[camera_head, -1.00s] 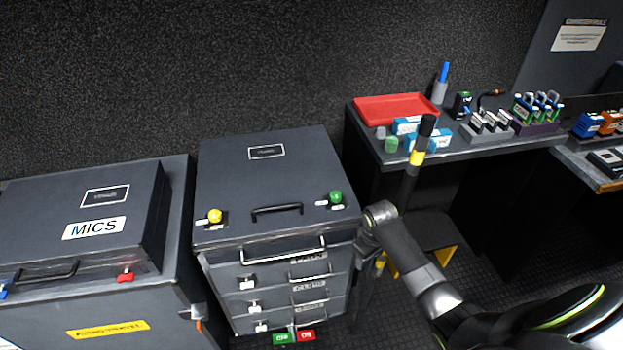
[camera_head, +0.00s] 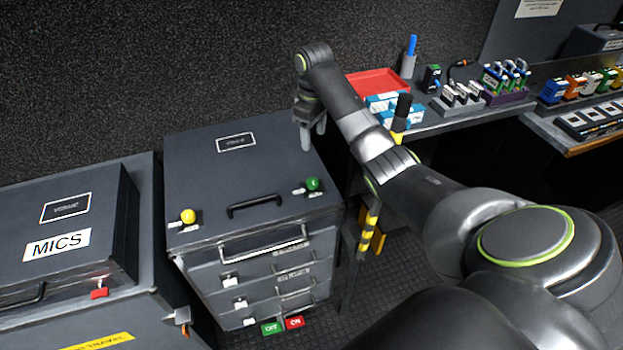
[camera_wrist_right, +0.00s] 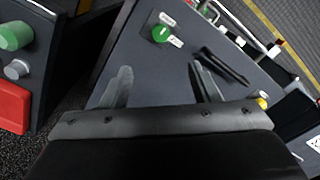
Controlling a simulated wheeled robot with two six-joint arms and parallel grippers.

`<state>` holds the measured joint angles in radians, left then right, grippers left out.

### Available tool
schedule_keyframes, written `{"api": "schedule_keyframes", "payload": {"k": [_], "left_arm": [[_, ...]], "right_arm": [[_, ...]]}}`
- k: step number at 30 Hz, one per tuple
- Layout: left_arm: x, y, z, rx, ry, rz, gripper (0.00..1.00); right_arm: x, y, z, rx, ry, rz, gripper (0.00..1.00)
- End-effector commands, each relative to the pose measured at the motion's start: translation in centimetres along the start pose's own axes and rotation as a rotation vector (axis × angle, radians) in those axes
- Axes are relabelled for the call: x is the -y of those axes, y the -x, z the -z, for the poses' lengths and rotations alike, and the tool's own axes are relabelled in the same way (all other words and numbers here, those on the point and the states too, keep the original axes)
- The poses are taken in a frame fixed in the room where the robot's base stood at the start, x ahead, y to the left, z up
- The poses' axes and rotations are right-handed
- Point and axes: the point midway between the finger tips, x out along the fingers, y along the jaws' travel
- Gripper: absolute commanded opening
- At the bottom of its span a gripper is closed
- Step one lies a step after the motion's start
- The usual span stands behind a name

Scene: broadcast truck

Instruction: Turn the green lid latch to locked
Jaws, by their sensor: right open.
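The green lid latch (camera_head: 313,184) is a round knob on the right front of the dark case's lid (camera_head: 230,165). Small white labels sit beside it, too small to read. My right gripper (camera_head: 312,138) is open and empty, pointing down over the back right part of the lid, behind the latch and apart from it. In the right wrist view the latch (camera_wrist_right: 160,33) lies beyond the two spread fingers (camera_wrist_right: 160,78). My left gripper is not in view.
A yellow knob (camera_head: 188,216) and a black handle (camera_head: 254,206) are on the same lid. The MICS case (camera_head: 95,210) stands to the left. A desk with a red tray (camera_head: 380,82) and a striped post (camera_head: 370,218) are to the right.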

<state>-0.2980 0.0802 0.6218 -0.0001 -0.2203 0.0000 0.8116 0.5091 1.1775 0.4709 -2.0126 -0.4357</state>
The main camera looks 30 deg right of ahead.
Motion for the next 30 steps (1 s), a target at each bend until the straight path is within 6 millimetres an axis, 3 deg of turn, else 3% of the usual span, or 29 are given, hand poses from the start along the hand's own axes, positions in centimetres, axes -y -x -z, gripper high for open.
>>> {"api": "schedule_keyframes", "payload": {"k": [21, 23, 30], "left_arm": [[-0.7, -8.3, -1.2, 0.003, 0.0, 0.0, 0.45], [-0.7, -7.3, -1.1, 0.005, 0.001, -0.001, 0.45], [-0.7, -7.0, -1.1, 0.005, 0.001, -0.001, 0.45]], "right_arm": [[0.0, -9.2, 0.0, 0.0, -0.001, -0.001, 0.56], [0.1, -10.0, 0.0, 0.002, 0.0, 0.003, 0.56], [0.1, -14.6, -0.1, 0.002, 0.0, 0.002, 0.56]]}}
